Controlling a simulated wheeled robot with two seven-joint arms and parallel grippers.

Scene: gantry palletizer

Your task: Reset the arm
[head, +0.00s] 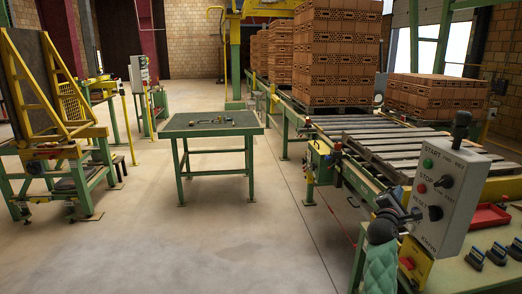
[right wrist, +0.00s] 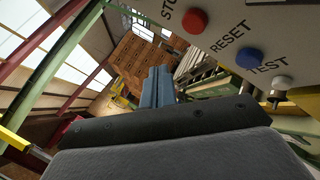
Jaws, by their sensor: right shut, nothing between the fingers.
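A grey control box (head: 447,190) stands at the right in the head view. It has a green START button (head: 427,163), a red STOP button (head: 421,187), a RESET label, black knobs and a black joystick (head: 461,125) on top. My right gripper (head: 398,212) is beside the box's lower left part, shut and empty. In the right wrist view its blue-grey fingers (right wrist: 158,78) are together, left of the red STOP button (right wrist: 194,20), the blue RESET button (right wrist: 249,58) and the white TEST button (right wrist: 283,82). They look apart from the blue button. My left gripper is out of view.
A roller conveyor (head: 365,135) runs behind the box, with brick stacks (head: 340,50) on it. A small green table (head: 205,131) holds metal parts. A red tray (head: 488,216) lies right of the box. The floor at front left is clear.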

